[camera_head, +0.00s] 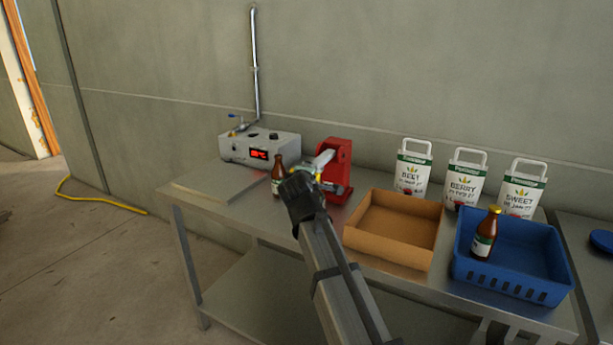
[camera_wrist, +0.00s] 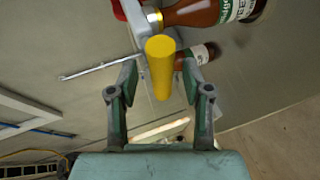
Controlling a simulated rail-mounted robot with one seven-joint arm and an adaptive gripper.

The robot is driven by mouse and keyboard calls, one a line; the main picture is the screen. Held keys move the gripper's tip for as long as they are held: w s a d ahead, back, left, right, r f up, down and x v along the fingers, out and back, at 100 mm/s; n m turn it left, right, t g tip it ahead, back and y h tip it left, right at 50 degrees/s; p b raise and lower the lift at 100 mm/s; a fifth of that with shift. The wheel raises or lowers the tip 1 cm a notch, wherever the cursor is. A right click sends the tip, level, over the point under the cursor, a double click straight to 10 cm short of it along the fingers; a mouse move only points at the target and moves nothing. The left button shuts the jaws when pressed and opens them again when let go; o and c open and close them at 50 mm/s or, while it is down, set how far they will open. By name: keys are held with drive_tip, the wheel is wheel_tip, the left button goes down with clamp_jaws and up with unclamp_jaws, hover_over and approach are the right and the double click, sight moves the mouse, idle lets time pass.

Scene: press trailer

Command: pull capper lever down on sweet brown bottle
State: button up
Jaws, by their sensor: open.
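The red capper (camera_head: 338,160) stands on the steel table, with a grey lever arm reaching toward my gripper. In the wrist view, the lever's yellow handle (camera_wrist: 160,66) lies between the fingers of my gripper (camera_wrist: 157,82), which is open with space on both sides. My gripper also shows in the head view (camera_head: 308,180), in front of the capper. A gold-capped brown bottle (camera_wrist: 195,13) is beside the lever in the wrist view, and a second brown bottle (camera_wrist: 200,54) is farther off. One brown bottle (camera_head: 277,182) shows left of the capper. I cannot read which bottle is sweet.
A grey box with a red display (camera_head: 260,148) stands behind on the left. An empty orange-brown tray (camera_head: 402,215) and a blue crate (camera_head: 510,278) holding a brown bottle (camera_head: 485,235) are on the right. White cartons, including "SWEET" (camera_head: 522,190), stand behind them.

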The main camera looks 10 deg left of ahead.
drive_tip(key=v, duration=1)
drive_tip(key=shift+s, duration=0.35)
